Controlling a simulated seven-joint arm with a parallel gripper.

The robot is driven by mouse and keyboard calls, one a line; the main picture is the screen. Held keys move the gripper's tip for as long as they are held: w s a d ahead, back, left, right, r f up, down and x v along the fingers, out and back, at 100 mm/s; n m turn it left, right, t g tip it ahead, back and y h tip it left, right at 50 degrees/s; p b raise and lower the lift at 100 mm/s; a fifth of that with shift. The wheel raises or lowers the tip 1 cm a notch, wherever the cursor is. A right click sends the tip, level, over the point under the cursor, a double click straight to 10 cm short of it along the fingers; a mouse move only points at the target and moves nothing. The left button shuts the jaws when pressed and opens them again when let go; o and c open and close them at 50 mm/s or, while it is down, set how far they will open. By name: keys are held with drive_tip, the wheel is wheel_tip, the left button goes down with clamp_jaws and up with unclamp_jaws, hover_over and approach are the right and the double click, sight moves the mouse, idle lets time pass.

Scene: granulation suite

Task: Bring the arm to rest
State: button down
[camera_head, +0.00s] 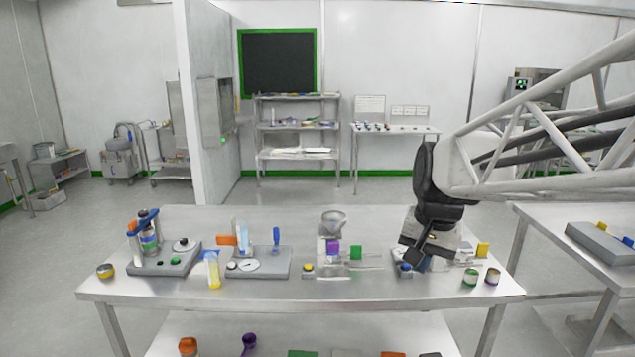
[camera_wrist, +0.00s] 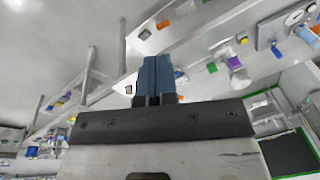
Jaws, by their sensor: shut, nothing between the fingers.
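My gripper (camera_head: 410,260) is over the right part of the steel table (camera_head: 370,298) in the head view, at the end of my white lattice arm coming in from the right. It is dark and points down and to the left, close above or in front of some small items; I cannot tell if it touches them. In the wrist view its two blue fingers (camera_wrist: 155,78) lie side by side, shut, with nothing seen between them.
A grey device with blue-topped columns (camera_head: 165,262) stands at the table's left. A grey base with a dial (camera_head: 260,264) and a funnel stand (camera_head: 332,230) are mid-table. Small jars (camera_head: 470,277) stand at the right front. A second table (camera_head: 590,230) is further right. The front middle is bare.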

drive_tip(key=s+f+n, duration=0.2)
drive_tip(key=s+f, duration=0.1)
drive_tip(key=s, duration=0.6)
drive_tip(key=s+f+n+h, duration=0.1)
drive_tip(key=s+f+n, duration=0.1)
drive_tip(key=s, duration=0.7)
drive_tip(key=shift+s+f+n+t, duration=0.3)
drive_tip(key=shift+s+f+t, duration=0.1)
drive_tip(key=shift+f, duration=0.25)
